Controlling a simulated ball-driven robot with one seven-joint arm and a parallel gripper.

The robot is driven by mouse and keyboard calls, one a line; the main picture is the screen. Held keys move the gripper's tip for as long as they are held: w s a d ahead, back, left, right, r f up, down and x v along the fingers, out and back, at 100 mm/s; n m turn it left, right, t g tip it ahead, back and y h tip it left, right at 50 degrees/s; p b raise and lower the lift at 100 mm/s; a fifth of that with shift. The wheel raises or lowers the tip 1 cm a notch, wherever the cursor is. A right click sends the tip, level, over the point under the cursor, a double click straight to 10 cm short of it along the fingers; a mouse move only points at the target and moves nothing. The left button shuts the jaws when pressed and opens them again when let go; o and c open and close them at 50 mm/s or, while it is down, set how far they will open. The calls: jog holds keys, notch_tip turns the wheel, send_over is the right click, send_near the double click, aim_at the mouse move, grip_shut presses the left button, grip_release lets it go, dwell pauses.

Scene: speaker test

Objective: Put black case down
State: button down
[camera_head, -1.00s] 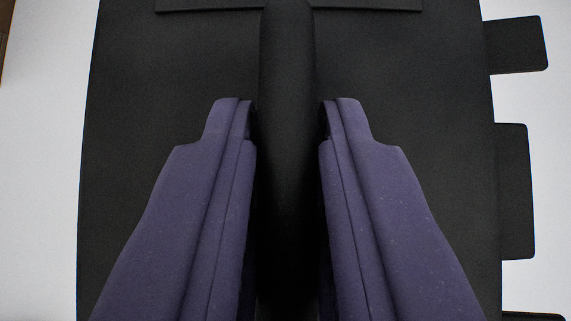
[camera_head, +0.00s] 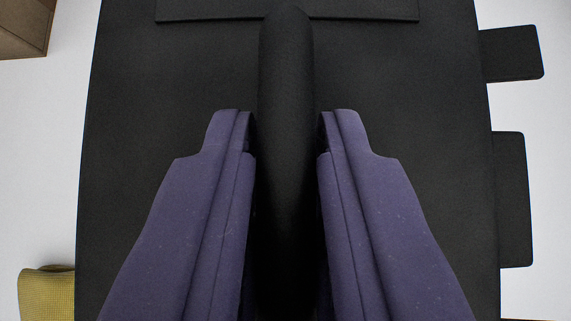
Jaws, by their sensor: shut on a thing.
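The black case (camera_head: 400,90) fills the middle of the view, seen from above, with a raised rounded bar (camera_head: 287,70) running down its centre. My gripper (camera_head: 286,130) has its two purple fingers on either side of this bar, shut on it. Black tabs stick out from the case's right side (camera_head: 513,200). A flat raised panel (camera_head: 210,10) lies across the case at the top edge. The underside of the case is hidden, so I cannot tell whether it touches a surface.
A white surface (camera_head: 40,170) shows on both sides of the case. A brown box-like thing (camera_head: 22,28) is at the upper left. A yellow textured thing (camera_head: 46,293) is at the lower left, partly cut off beside the case.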

jog(key=s, duration=0.5)
jog(key=shift+a+r+p, duration=0.25)
jog(key=shift+r+p, duration=0.15)
jog(key=shift+s+r+p, duration=0.15)
jog(key=shift+s+p, duration=0.2)
jog(key=shift+p, duration=0.2)
jog(key=s+p, duration=0.1)
jog(key=p, duration=0.1)
jog(key=s+p, duration=0.1)
jog(key=p, duration=0.1)
jog(key=shift+s+a+r, duration=0.15)
jog(key=shift+s+r, duration=0.05)
jog(key=shift+s, duration=0.1)
jog(key=s+p, duration=0.1)
jog(key=p, duration=0.2)
jog(key=shift+s+a, duration=0.1)
jog(key=shift+s, duration=0.15)
jog(key=shift+s+f+p, duration=0.15)
jog(key=shift+s+p, duration=0.15)
jog(key=shift+w, duration=0.1)
